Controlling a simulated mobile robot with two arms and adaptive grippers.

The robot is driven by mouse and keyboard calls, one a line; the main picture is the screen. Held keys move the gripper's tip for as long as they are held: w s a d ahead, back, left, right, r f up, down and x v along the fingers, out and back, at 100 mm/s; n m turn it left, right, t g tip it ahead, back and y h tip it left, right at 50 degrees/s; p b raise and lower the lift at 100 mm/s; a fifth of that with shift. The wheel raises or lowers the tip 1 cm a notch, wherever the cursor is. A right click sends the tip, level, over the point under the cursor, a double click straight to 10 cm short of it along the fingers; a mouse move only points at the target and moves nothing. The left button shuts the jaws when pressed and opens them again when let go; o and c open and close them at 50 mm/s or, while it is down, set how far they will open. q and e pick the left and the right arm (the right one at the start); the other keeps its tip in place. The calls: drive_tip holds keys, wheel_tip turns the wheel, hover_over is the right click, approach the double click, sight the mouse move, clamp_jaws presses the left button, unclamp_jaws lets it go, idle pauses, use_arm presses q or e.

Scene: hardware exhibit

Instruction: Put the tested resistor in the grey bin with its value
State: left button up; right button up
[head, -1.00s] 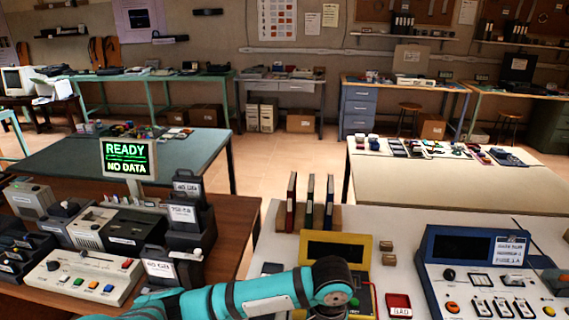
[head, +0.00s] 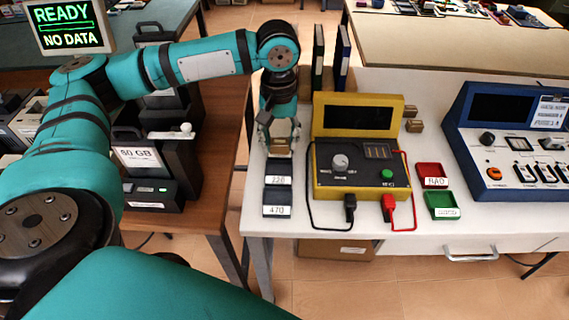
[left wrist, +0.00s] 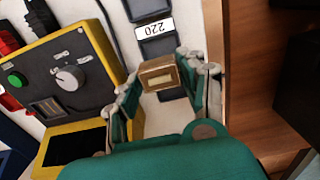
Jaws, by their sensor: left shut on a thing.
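My left gripper (head: 280,148) is shut on the resistor, a small tan block (left wrist: 158,73) with a pale window on its face. It is above the row of grey bins at the left edge of the white table. The grey bin marked 220 (head: 279,166) is just in front of the gripper; it also shows in the left wrist view (left wrist: 160,47). The bin marked 470 (head: 277,196) is nearer the front edge. Another dark bin (left wrist: 173,93) is partly hidden below the fingers; its label is hidden. My right gripper is out of view.
A yellow tester (head: 355,197) with a dark screen, black and red leads stands right of the bins. A red tray (head: 431,170) and green tray (head: 441,199) lie beyond it. A blue console (head: 510,150) is further right. Upright folders (head: 343,58) stand behind the tester.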

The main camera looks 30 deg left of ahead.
sight(279, 172)
use_arm(q)
drive_tip(key=f, duration=0.3)
drive_tip(key=shift+s+a, duration=0.15)
drive_tip(key=shift+s, duration=0.05)
drive_tip(key=shift+f, duration=0.35)
wheel_tip(279, 172, down, 3)
drive_tip(key=shift+w+r, duration=0.1)
drive_tip(key=shift+f+b, duration=0.3)
drive_tip(key=shift+f, duration=0.25)
drive_tip(key=shift+f+p, duration=0.2)
drive_tip(key=shift+p, duration=0.15)
drive_tip(key=o, duration=0.7)
drive_tip(key=shift+s+f, duration=0.15)
drive_tip(key=shift+s, duration=0.05)
drive_tip(key=o, duration=0.4)
drive_tip(key=shift+w+f, duration=0.1)
drive_tip(key=shift+f, duration=0.05)
drive_tip(key=shift+o, duration=0.2)
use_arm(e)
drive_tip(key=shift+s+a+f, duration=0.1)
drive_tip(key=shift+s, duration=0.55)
